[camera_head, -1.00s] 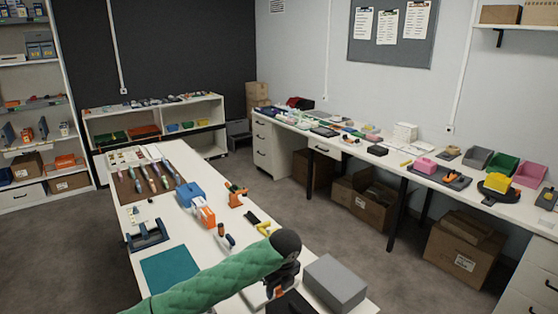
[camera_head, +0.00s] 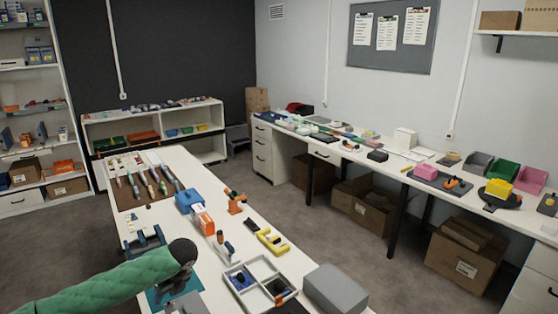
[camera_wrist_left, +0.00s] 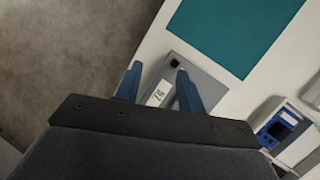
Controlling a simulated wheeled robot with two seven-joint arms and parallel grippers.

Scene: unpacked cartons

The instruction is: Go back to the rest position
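My left arm, in a green padded sleeve, comes in from the lower left in the head view. Its dark wrist is over the near left part of the white table (camera_head: 222,262), by the teal mat (camera_head: 152,298). In the left wrist view my left gripper (camera_wrist_left: 158,70) has its two blue fingers spread apart with nothing held between them. Below the fingers lies a flat grey object with a white label (camera_wrist_left: 158,93), beside the teal mat (camera_wrist_left: 235,30). My right gripper does not show.
A divided tray (camera_head: 246,294) with small items stands right of my arm, next to a grey box (camera_head: 336,289). A yellow tool (camera_head: 273,242) and an orange-and-white box (camera_head: 202,219) lie farther back. Floor shows beyond the table's left edge.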

